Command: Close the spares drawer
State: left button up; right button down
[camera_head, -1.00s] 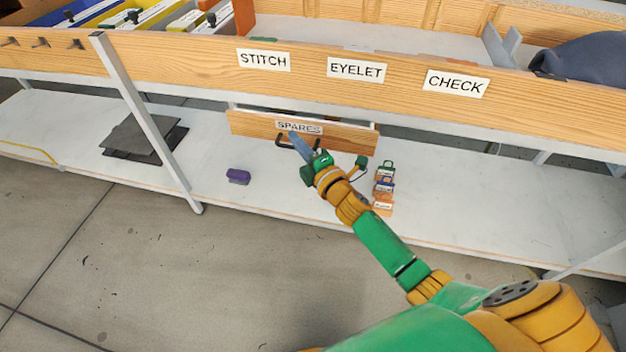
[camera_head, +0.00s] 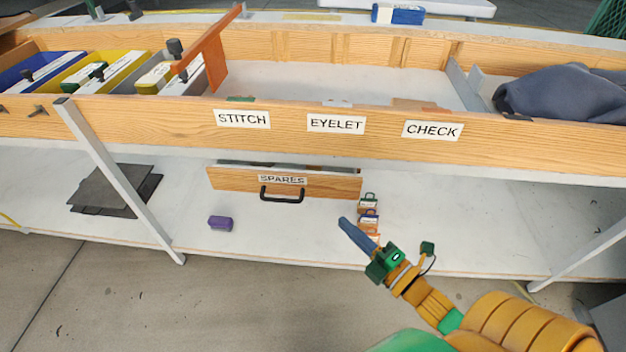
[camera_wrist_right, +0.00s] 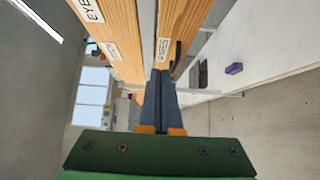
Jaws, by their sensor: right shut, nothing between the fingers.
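The spares drawer (camera_head: 235,182) has a wooden front with a SPARES label and a black bar handle (camera_head: 282,195). It hangs under the bench, and a narrow strip of its inside shows above the front, so it stands at least slightly open. In the right wrist view the drawer front (camera_wrist_right: 180,18) and its handle (camera_wrist_right: 178,56) lie just beyond the fingertips. My right gripper (camera_head: 346,223) is shut and empty, with blue-grey fingers, to the lower right of the handle and apart from it. Its fingers also show in the wrist view (camera_wrist_right: 160,78). My left gripper is out of view.
The bench front (camera_head: 280,138) with STITCH, EYELET and CHECK labels runs above the drawer. On the white lower shelf (camera_head: 300,235) are a purple block (camera_head: 220,223), a few small labelled blocks (camera_head: 368,218) and dark sheets (camera_head: 100,190). A slanted grey leg (camera_head: 120,180) stands left.

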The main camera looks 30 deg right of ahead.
jog(key=b, duration=0.2)
send_near(321, 179)
jog(key=w+a, duration=0.4)
jog(key=a, duration=0.2)
jog(key=w+d, duration=0.2)
jog(key=w, duration=0.1)
jog(key=shift+d+f+b, duration=0.1)
jog(key=shift+d+b, duration=0.25)
jog(key=shift+b, duration=0.05)
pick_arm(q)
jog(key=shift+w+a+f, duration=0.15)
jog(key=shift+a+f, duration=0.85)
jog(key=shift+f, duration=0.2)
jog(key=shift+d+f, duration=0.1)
pick_arm(e)
jog(key=shift+w, duration=0.1)
jog(key=shift+w+d+b, duration=0.6)
jog(key=shift+w, duration=0.2)
jog(key=shift+w+d, duration=0.15)
jog(key=shift+w, duration=0.05)
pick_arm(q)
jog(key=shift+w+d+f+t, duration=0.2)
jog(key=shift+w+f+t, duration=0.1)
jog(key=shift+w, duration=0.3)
